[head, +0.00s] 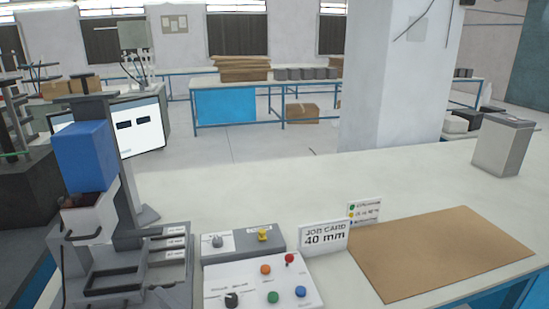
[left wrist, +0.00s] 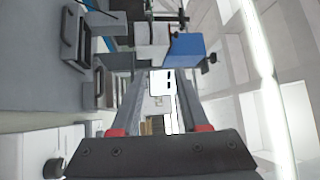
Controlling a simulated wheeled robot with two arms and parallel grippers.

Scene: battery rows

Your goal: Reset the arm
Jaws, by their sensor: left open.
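My left gripper (left wrist: 164,76) shows in the left wrist view, with two grey fingers spread apart and nothing between them. Its wide dark body and red finger bases fill the bottom of that view. I cannot make it out clearly in the head view. A bench machine stands at the left of the head view, with a dark upright, a blue block (head: 84,156) and a white block (head: 90,216) below it. The blue block also shows in the left wrist view (left wrist: 186,48), beyond the fingertips and apart from them. My right gripper is not in view.
A control panel (head: 250,283) with coloured buttons and a black knob sits at the front. A grey switch box (head: 243,241), a job card reading 40 mm (head: 323,237) and a brown mat (head: 440,252) lie to the right. A grey bin (head: 503,147) stands at far right. The middle bench is clear.

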